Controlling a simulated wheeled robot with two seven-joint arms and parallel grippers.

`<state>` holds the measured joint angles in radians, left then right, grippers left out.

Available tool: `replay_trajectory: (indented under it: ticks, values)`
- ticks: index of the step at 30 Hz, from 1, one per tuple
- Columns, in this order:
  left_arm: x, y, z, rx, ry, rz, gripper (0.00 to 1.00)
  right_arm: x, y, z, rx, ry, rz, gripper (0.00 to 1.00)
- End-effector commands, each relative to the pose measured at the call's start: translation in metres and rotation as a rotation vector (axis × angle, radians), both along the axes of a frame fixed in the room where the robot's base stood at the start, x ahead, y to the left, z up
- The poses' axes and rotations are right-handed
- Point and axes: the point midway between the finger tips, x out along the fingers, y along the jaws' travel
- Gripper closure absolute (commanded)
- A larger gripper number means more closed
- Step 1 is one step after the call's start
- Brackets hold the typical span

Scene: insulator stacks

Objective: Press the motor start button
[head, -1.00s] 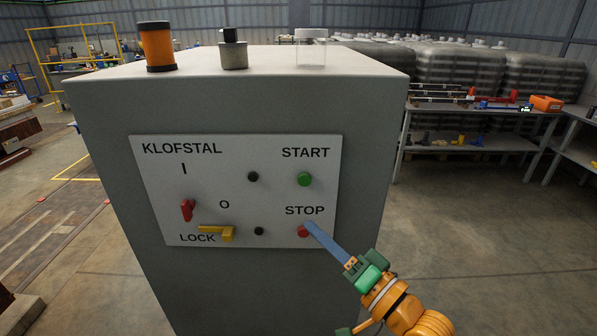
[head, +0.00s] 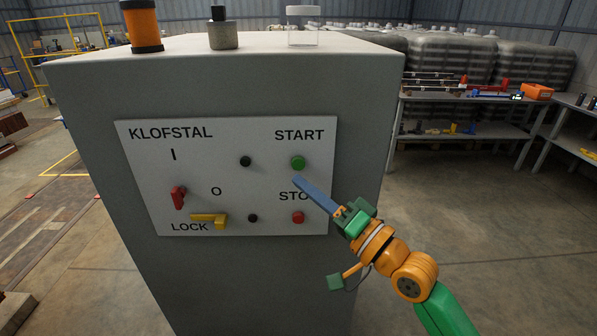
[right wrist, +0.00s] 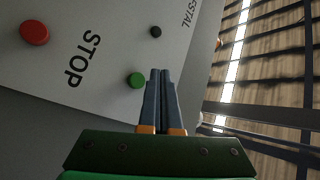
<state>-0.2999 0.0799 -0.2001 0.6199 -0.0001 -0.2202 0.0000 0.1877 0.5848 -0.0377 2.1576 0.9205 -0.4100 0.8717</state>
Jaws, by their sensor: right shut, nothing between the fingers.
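The green start button (head: 298,163) is on the white panel (head: 140,190), under the word START. It also shows in the right wrist view (right wrist: 136,80), just left of the fingertips. The red stop button (head: 298,217) sits below it and shows at the upper left of the wrist view (right wrist: 34,33). My right gripper (head: 297,181) is shut and empty, its blue fingers together. In the head view its tips lie just below the green button; whether they touch the panel I cannot tell. The fingers and hand cover part of the word STOP. My left gripper is not in view.
The panel is on a grey cabinet (head: 230,285). A red switch (head: 178,197), a yellow lock lever (head: 212,219) and two black knobs are on its left and middle. A shelf table (head: 470,140) is at right.

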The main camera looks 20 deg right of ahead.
Motion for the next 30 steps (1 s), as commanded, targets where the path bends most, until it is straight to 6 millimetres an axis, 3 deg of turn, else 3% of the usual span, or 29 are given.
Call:
replay_trajectory:
  ticks: [9,30]
  values:
    - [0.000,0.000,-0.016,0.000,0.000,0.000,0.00,0.029,-0.009,-0.001,0.000,-0.002,-0.001,1.00]
    - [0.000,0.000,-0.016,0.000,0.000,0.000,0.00,0.032,-0.009,0.001,0.000,0.000,-0.001,1.00]
